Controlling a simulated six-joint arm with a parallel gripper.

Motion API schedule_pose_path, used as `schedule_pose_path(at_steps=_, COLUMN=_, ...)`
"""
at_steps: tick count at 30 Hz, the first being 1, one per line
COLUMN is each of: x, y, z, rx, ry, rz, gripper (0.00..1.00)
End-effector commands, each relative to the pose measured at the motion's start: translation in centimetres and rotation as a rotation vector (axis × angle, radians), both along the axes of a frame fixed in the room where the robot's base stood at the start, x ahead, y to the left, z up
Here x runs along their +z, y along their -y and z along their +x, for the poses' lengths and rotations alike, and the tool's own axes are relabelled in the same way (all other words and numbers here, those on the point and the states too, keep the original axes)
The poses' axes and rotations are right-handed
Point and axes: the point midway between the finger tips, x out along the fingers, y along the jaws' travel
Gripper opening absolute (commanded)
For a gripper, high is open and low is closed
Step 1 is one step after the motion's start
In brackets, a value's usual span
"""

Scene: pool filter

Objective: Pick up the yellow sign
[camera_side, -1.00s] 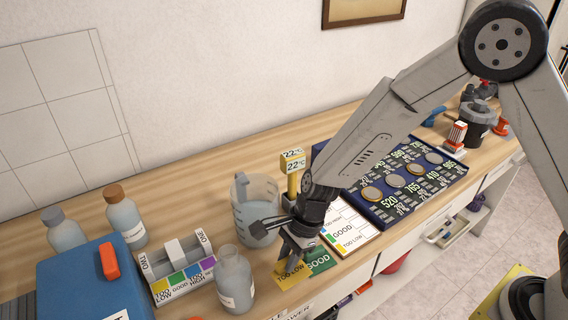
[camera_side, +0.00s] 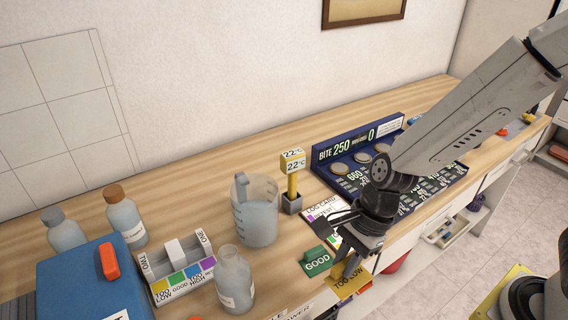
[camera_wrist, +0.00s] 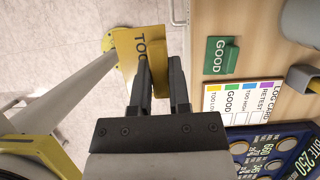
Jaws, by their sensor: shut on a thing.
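The yellow sign (camera_side: 349,284), marked "TOO LOW", is held by my gripper (camera_side: 352,262) off the front edge of the bench. In the wrist view the yellow sign (camera_wrist: 127,52) sits at the tips of my gripper (camera_wrist: 160,75), with one finger over part of its lettering. My gripper is shut on it. The green "GOOD" sign (camera_side: 317,262) lies on the bench just left of my gripper, and it also shows in the wrist view (camera_wrist: 214,56).
A log card (camera_wrist: 240,100) lies beside the green sign. The blue board with discs (camera_side: 340,168) stands behind my gripper. A jug (camera_side: 255,215), a bottle (camera_side: 235,280) and the yellow thermometer (camera_side: 292,183) stand to the left. Floor shows below the bench edge.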

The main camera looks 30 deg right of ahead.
Motion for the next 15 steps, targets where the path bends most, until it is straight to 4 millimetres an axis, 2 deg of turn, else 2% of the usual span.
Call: schedule_pose_path(at_steps=15, x=0.37, y=0.38, z=-0.78, rx=0.0, ry=0.0, rz=0.0, gripper=0.0)
